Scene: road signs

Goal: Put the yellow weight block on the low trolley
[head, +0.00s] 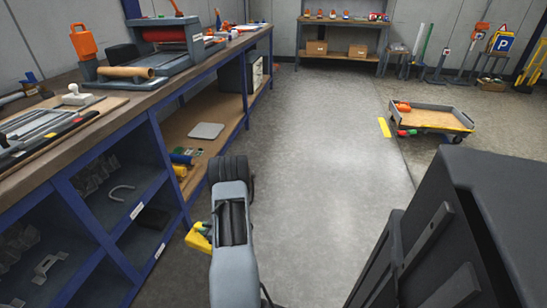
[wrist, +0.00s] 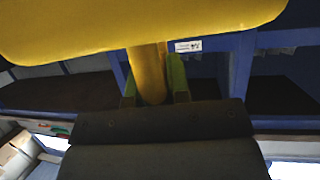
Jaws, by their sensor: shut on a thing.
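The yellow weight block (head: 199,238) is at the left side of my arm in the head view, beside the blue workbench. In the wrist view the yellow block (wrist: 150,30) fills the top, with a yellow stem between the green fingers. My gripper (wrist: 153,82) is shut on that stem, and its fingers are mostly hidden in the head view. The low trolley (head: 438,119) stands on the floor at the right, well away from my gripper. It has a wooden deck and a dark rim. An orange-red item (head: 403,106) is at its left end.
The long workbench (head: 140,93) with blue shelves runs along the left. A yellow item (head: 180,170) sits on its lower shelf. The grey floor (head: 310,130) between bench and trolley is clear. A back bench (head: 343,22) holds boxes.

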